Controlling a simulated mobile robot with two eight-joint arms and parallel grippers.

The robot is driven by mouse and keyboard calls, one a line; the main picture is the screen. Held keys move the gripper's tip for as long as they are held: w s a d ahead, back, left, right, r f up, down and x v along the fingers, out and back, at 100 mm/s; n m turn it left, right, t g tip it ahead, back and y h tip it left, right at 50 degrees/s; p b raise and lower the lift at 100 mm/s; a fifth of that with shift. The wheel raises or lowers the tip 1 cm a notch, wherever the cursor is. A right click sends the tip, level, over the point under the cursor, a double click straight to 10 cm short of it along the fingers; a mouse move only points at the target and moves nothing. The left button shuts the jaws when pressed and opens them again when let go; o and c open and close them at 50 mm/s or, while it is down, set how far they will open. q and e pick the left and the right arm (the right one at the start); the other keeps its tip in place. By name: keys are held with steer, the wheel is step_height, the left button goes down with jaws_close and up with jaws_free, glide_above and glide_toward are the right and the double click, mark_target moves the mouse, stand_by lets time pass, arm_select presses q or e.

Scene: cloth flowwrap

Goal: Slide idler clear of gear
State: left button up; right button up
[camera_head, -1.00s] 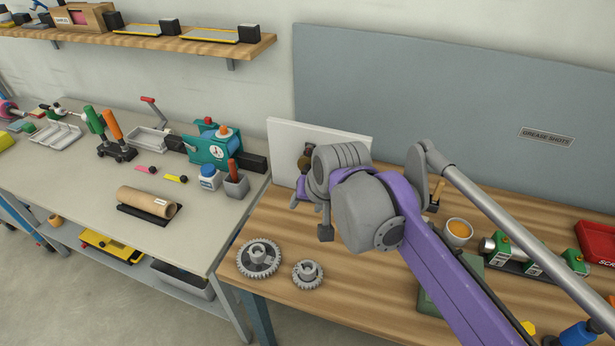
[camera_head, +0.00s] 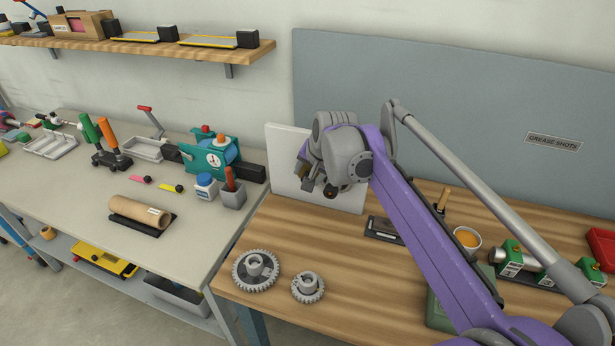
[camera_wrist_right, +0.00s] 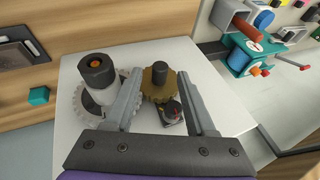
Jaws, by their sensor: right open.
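A brass toothed wheel (camera_wrist_right: 158,90) with a black knob, apparently the idler, is mounted on a white panel in the right wrist view. A pale grey gear (camera_wrist_right: 80,103) sits to its left, beside a white cylinder with a black cap (camera_wrist_right: 95,72). The wheel and gear look close; a finger hides whether their teeth touch. My right gripper (camera_wrist_right: 160,74) is open, its fingers on either side of the brass wheel; contact is unclear. In the head view my right gripper (camera_head: 318,186) is before the white panel (camera_head: 288,145), hiding the mounted parts. My left gripper is out of view.
A small black part with a red dot (camera_wrist_right: 170,112) sits below the brass wheel. Two loose grey gears, one large (camera_head: 243,280) and one small (camera_head: 299,294), lie on the wooden bench (camera_head: 345,325). A teal device (camera_head: 207,158) stands on the left table.

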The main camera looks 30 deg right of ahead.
steer(key=shift+w+f, duration=0.3)
steer(key=shift+f, duration=0.25)
jaws_close()
stand_by(1.1)
